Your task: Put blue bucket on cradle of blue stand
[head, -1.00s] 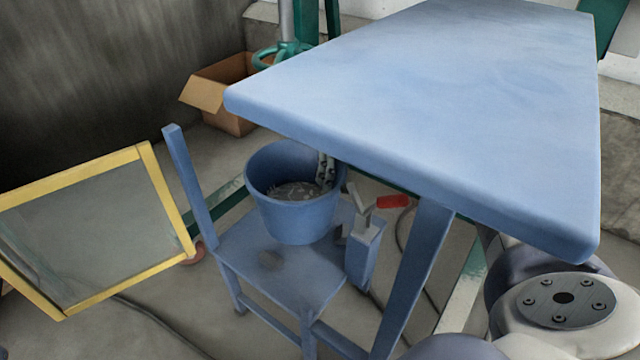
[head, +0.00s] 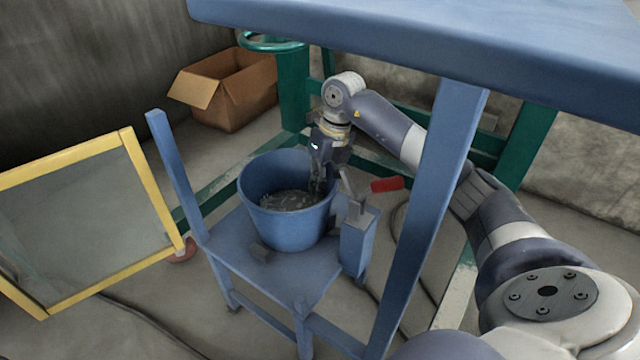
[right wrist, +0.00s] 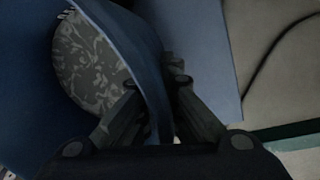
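The blue bucket (head: 290,229) is upright over the low seat of the blue stand (head: 300,285). Its base looks to be on or just above the seat. It holds grey speckled material. My right gripper (head: 317,185) reaches down at the bucket's right rear rim. In the right wrist view my right gripper (right wrist: 156,84) has one finger inside and one outside the bucket wall (right wrist: 112,28), and looks shut on it. That picture is dark. My left gripper is out of view.
A yellow frame (head: 150,190) stands left. A cardboard box (head: 245,95) is behind.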

